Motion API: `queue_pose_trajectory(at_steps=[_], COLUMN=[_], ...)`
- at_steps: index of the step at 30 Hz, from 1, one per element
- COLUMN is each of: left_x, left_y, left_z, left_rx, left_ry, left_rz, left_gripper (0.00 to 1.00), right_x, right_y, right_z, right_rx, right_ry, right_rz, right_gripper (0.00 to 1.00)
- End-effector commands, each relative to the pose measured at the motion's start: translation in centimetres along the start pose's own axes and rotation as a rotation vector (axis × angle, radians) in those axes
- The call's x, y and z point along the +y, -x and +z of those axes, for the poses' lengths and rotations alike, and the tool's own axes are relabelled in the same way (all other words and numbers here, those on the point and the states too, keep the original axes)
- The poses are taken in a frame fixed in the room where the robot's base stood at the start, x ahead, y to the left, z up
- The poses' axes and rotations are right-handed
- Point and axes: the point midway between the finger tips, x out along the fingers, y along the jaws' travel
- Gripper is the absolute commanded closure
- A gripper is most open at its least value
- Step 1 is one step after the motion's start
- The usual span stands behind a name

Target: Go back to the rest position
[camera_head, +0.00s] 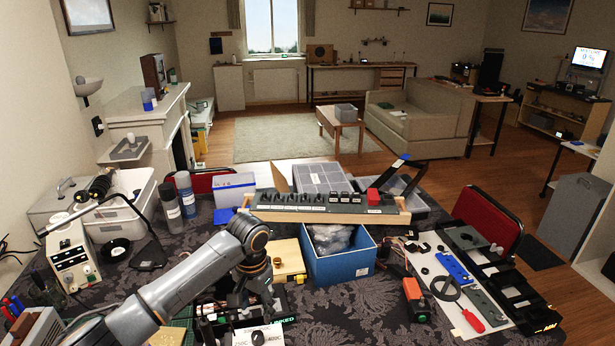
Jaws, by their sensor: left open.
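My left arm comes in from the lower left over the cluttered table. Its wrist bends down near the table's front middle, and the left gripper (252,302) points downward. It is open, and I see nothing held in it. The fingertips are low over small dark equipment and a white label card (258,336), partly hiding what lies beneath. I cannot tell whether they touch anything. A blue box (340,267) with a grey bag inside stands just right of the gripper. My right gripper is not in view.
A power supply (73,257) and bottles (171,207) stand left. Tools, including a red screwdriver (472,320), lie right. The patterned tablecloth (355,315) is bare at front middle.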

Motion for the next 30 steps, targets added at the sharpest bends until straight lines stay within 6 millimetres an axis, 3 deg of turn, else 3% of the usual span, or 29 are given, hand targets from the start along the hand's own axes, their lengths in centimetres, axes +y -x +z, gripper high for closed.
queue_pose_trajectory(at_steps=[9, 15, 20, 24, 30], left_x=[10.4, 14.3, 15.0, 14.1, 12.7], left_y=[-7.1, -8.9, -9.3, -9.0, -8.4], left_z=[5.5, 10.7, 15.8, 20.0, 24.5], left_rx=[0.112, 0.216, 0.28, 0.306, 0.311], left_ry=[-0.114, -0.073, 0.019, 0.103, 0.186], left_rz=[0.124, 0.177, 0.171, 0.129, 0.066], left_gripper=[0.46, 0.46, 0.46, 0.46, 0.46], right_x=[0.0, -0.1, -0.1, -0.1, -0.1], right_y=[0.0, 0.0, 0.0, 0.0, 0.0], right_z=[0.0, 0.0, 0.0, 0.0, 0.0], right_rx=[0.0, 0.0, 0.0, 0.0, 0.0], right_ry=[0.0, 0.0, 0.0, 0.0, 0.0], right_rz=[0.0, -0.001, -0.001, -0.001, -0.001], right_gripper=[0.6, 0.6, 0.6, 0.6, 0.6])
